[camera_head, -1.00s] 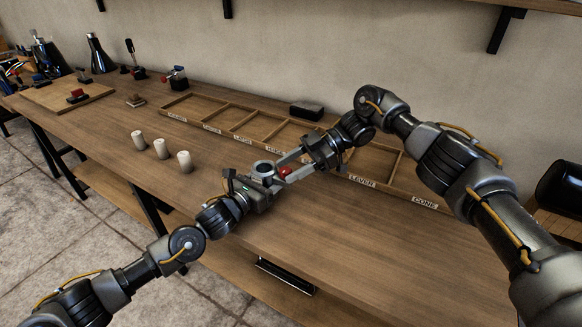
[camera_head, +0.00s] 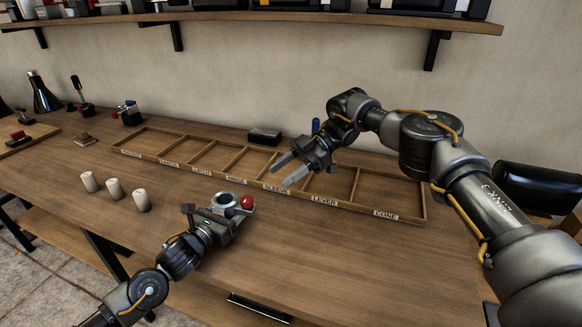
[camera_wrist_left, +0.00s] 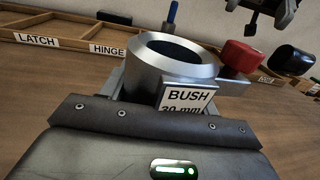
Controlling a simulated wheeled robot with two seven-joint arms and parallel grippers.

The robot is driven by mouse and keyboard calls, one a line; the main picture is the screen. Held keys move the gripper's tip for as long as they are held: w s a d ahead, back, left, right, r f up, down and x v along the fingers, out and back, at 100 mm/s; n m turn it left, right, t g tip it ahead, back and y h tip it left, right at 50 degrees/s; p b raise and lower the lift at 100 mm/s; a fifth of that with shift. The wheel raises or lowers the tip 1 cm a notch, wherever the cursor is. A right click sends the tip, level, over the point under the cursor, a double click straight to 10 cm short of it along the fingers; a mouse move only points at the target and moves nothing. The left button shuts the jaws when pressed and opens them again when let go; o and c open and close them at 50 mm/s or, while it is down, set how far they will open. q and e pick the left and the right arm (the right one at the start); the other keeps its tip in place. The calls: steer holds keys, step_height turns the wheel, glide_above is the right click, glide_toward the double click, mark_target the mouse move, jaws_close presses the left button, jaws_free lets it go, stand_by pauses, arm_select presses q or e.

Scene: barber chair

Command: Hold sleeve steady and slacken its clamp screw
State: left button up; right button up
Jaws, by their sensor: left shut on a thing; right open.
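The sleeve (camera_head: 224,200) is a short grey metal ring with a wide bore. In the left wrist view the sleeve (camera_wrist_left: 168,73) stands upright and carries a tag reading "BUSH 30 mm". My left gripper (camera_head: 220,211) is shut on it, near the table's front. The clamp screw's red knob (camera_head: 247,202) sticks out from the sleeve's side; the knob (camera_wrist_left: 242,56) also shows at right in the left wrist view. My right gripper (camera_head: 287,172) is open and empty, behind and right of the knob, apart from it, over the tray's front edge. The screw's thread is hidden.
Several small items stand at left, including three pale cylinders (camera_head: 114,189). The tabletop right of the sleeve is clear.

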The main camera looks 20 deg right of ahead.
stand_by(0.4)
arm_select(q)
steer(key=o, duration=1.3)
steer(key=v, duration=1.2)
steer(key=shift+s, duration=0.1)
